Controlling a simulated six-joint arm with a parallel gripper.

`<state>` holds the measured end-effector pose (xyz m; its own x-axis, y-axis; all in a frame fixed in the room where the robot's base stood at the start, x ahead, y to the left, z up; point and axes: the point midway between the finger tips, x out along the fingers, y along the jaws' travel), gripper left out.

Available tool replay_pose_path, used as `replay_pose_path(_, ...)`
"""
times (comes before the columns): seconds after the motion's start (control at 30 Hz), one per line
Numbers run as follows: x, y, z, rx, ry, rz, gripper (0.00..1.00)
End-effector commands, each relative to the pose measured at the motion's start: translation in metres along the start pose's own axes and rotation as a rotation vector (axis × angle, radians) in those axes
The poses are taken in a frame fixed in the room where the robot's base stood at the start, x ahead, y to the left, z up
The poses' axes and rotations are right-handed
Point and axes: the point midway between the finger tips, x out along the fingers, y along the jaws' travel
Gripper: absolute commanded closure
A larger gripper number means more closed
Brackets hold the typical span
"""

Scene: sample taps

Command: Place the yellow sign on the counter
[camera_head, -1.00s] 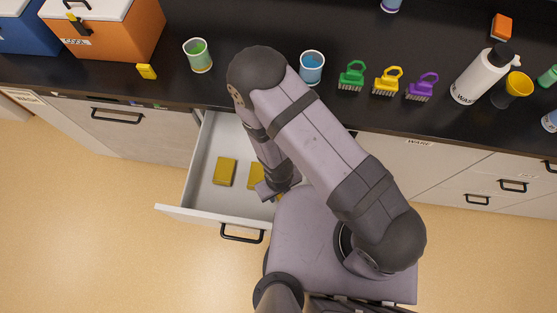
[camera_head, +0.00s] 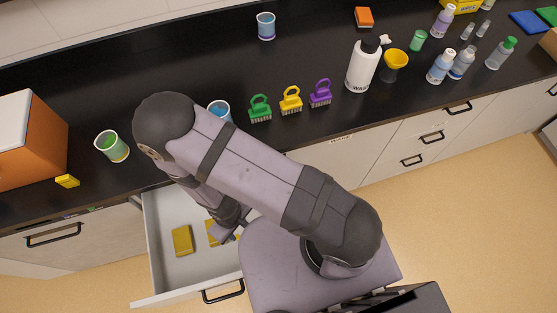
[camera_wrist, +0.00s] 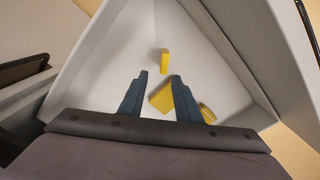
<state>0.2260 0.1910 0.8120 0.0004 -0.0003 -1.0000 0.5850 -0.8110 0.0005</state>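Several flat yellow pieces lie in an open white drawer (camera_head: 166,276); I cannot tell which is the yellow sign. In the head view one yellow piece (camera_head: 182,240) lies clear at the left, and another (camera_head: 212,232) is partly hidden by my arm. My gripper (camera_wrist: 157,78) points down into the drawer with its two dark fingers apart. In the wrist view a yellow piece (camera_wrist: 162,97) shows between the fingers, partly behind the right one. Another (camera_wrist: 165,61) lies beyond the fingertips, and one more (camera_wrist: 207,114) is right of the right finger. I see no grip on any.
The black counter (camera_head: 320,55) runs behind the drawer. Near its front edge are an orange box (camera_head: 45,155), a small yellow item (camera_head: 68,181), a green cup (camera_head: 112,146), a blue cup (camera_head: 219,110) and three brushes (camera_head: 290,100). Bare counter lies behind the brushes.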

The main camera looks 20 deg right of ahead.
Motion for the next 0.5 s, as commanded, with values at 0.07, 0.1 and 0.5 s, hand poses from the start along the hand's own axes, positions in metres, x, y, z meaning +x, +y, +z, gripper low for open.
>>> replay_pose_path(0.07, -0.021, 0.013, -0.013, 0.045, 0.009, -0.002, 0.69)
replay_pose_path(0.1, -0.032, 0.021, -0.019, 0.068, 0.01, -0.002, 0.69)
replay_pose_path(0.5, -0.173, 0.129, -0.017, 0.362, 0.012, 0.002, 0.69)
